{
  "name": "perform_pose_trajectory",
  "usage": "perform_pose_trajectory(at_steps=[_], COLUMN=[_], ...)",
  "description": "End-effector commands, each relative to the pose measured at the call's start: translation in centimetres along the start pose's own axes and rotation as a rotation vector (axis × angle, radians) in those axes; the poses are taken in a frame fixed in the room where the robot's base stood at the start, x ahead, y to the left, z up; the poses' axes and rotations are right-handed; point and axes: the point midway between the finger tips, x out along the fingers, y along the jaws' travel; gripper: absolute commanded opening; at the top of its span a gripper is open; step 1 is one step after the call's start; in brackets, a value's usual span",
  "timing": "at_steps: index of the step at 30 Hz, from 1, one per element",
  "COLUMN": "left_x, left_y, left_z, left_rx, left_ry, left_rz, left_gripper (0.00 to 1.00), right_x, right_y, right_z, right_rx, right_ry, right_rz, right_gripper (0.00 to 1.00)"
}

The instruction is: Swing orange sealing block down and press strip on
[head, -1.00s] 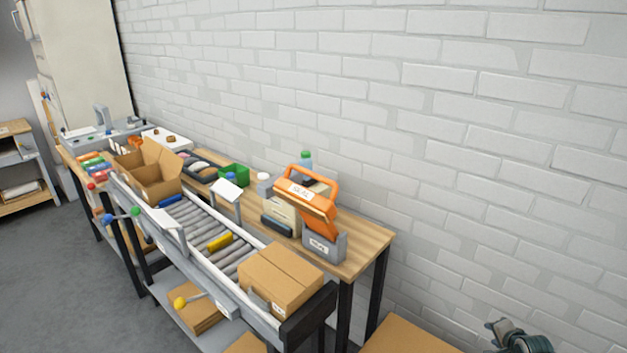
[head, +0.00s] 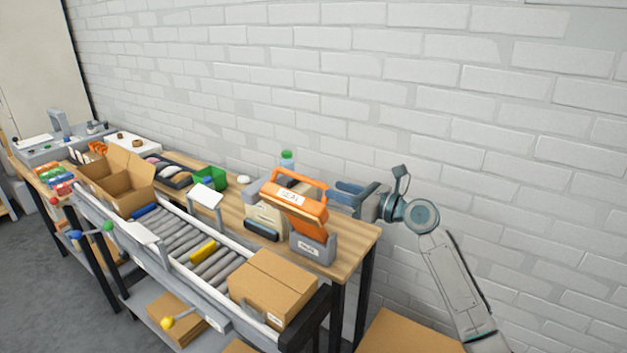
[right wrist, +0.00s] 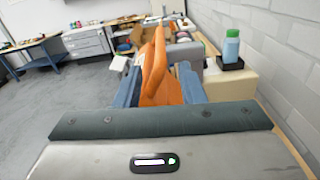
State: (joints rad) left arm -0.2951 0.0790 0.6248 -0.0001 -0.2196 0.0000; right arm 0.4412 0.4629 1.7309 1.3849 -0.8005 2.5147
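The orange sealing block (head: 296,207) is tilted up on its grey base (head: 314,248) at the near right end of the wooden bench. It has an orange handle on top and a white label. My right gripper (head: 350,193) is just right of and behind the block, its blue fingers pointing toward it. In the right wrist view the orange block (right wrist: 160,75) shows between the spread fingers of my right gripper (right wrist: 158,86); I cannot tell whether they touch it. The gripper is open. I cannot make out the strip. My left gripper is not in view.
A closed carton (head: 270,289) sits at the near end of the roller conveyor (head: 184,238), in front of the block. A green-capped bottle (head: 287,161) stands behind; it also shows in the right wrist view (right wrist: 231,47). The brick wall (head: 450,120) runs close behind the bench.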

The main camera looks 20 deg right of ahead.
Motion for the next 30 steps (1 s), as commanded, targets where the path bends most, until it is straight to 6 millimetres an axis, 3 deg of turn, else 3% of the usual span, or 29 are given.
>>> perform_pose_trajectory(at_steps=[6,12,24,25,30], left_x=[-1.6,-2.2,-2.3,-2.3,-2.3], left_y=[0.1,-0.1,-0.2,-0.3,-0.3], left_z=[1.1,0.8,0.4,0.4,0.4], left_rx=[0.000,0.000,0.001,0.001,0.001], left_ry=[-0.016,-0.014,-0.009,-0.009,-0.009], left_rz=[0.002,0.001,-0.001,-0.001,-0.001], left_gripper=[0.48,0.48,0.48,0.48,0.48], right_x=[4.2,6.8,7.6,7.6,7.6], right_y=[0.0,0.0,-0.1,-0.1,-0.1], right_z=[0.3,0.1,-0.1,-0.1,-0.1], right_rx=[0.004,0.000,-0.003,-0.003,-0.003], right_ry=[-0.002,-0.001,0.001,0.001,0.001], right_rz=[0.000,-0.002,-0.003,-0.003,-0.003], right_gripper=[0.36,0.36,0.36,0.34,0.01])
